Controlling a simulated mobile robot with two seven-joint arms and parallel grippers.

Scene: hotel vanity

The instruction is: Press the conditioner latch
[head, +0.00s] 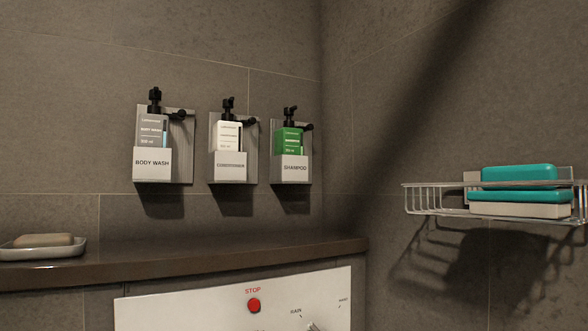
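The conditioner bottle (229,138) is white with a black pump and sits in the middle wall holder (229,168), labelled CONDITIONER. A black latch (250,121) sticks out at the upper right of this holder, close to the pump. To its left is the grey body wash bottle (151,130) in its own holder, with a similar black latch (178,114). To its right is the green shampoo bottle (288,141) in a third holder, also with a black latch (308,127). Neither of my grippers shows in the head view.
A brown counter ledge (200,258) runs below the holders, with a soap dish (42,252) at the left. A white panel (190,309) with a red STOP button (254,305) is below. A wire rack (424,199) holding teal and white items is on the right wall.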

